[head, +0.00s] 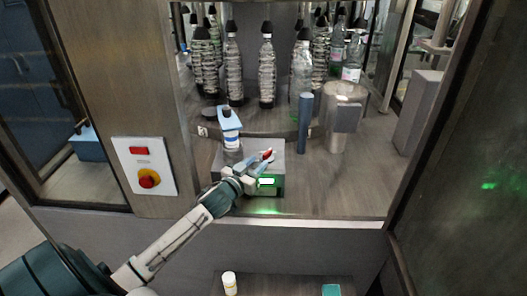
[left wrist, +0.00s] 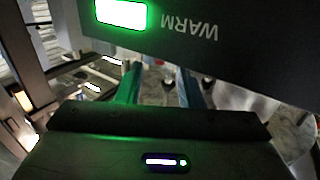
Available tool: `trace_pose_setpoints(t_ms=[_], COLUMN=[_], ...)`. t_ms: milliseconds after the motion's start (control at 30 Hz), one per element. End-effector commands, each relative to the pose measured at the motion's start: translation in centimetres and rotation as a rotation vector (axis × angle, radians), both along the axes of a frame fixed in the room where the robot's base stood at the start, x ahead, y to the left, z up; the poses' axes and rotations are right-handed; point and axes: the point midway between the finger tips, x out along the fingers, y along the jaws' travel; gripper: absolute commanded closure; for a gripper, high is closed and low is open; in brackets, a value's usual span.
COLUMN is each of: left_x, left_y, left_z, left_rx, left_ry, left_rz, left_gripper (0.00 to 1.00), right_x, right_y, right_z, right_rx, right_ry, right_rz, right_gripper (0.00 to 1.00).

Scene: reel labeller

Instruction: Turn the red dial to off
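The red dial (head: 268,155) is a small red piece on top of a grey box (head: 277,160) with a lit green display (head: 267,181) on its front. My left gripper (head: 262,160) reaches over this box from the front left, its fingertips at the red dial. In the left wrist view the two fingers (left wrist: 160,75) stand apart, with a gap between them. A little red shows near their tips. Whether they touch the dial I cannot tell, and its pointing direction is hidden. A panel with an upside-down "WARM" label (left wrist: 189,27) and a bright green light (left wrist: 121,13) fills the top. My right gripper is out of view.
A white and blue bottle (head: 230,130) stands close behind the gripper. A blue post (head: 304,124) and a metal cylinder (head: 341,118) stand to the right. Bottles stand behind.

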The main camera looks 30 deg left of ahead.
Motion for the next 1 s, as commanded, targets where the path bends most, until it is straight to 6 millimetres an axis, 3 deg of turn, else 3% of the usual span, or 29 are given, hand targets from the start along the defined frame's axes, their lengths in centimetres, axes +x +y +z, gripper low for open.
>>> trace_pose_setpoints(t_ms=[133, 333, 767, 933, 1000], left_x=[2.2, 4.0, 4.6, 4.6, 4.6], left_y=[0.0, 0.1, 0.1, 0.1, 0.1], left_z=[0.4, 0.1, 0.0, 0.0, 0.0], left_rx=[-0.005, -0.001, 0.001, 0.001, 0.001], left_ry=[-0.001, -0.001, 0.000, 0.000, 0.000], left_rz=[0.002, 0.001, 0.000, 0.000, 0.000], left_gripper=[0.66, 0.66, 0.66, 1.00, 1.00], right_x=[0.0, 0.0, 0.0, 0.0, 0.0], right_y=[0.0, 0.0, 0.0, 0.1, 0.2], right_z=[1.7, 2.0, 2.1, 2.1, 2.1], right_rx=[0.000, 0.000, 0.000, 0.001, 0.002], right_ry=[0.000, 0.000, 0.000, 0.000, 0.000], right_rz=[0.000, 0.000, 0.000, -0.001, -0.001], right_gripper=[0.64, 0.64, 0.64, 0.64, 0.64])
